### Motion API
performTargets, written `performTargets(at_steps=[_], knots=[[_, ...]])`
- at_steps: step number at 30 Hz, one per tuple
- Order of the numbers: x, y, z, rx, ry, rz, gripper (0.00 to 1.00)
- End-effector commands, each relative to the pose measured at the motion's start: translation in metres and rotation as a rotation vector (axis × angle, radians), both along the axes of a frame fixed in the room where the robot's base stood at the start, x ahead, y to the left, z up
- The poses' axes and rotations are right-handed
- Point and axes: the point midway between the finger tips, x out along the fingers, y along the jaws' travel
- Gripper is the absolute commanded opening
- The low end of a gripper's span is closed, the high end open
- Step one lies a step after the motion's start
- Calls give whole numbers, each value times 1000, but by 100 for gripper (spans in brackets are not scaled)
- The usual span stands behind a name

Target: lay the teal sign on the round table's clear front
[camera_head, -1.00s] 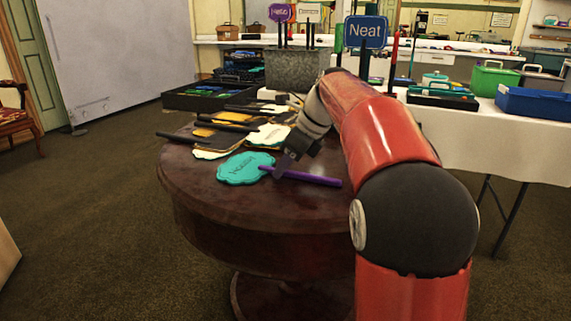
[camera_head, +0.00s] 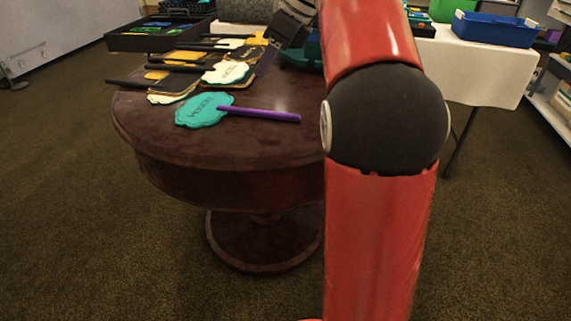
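The teal sign (camera_head: 203,109) lies flat on the front part of the round table (camera_head: 170,140), its face up with dark lettering. Its purple handle (camera_head: 262,115) points right, toward my arm. My gripper (camera_head: 280,38) is up beyond the sign, over the back right of the table and apart from the sign. Its fingers are dark and small here, and I cannot tell whether they are open or shut.
Several black, yellow and white signs (camera_head: 225,72) with dark handles lie piled behind the teal sign. A black tray (camera_head: 150,42) stands behind the table. A white-covered table (camera_head: 480,68) with a blue bin (camera_head: 495,28) is at the right. The round table's front edge is bare.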

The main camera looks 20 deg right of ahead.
Motion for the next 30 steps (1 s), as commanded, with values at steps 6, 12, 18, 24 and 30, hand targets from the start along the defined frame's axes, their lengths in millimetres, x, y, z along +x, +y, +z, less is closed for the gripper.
performTargets(at_steps=[6, 12, 18, 24, 30], knots=[[-51, 20, -12, -171, -156, 297, 36], [-141, 45, -63, -523, -377, 886, 36], [-220, 57, -134, -868, -511, 1504, 36], [-259, 58, -181, -1058, -550, 1883, 36], [-265, 57, -191, -1093, -551, 1963, 36]])
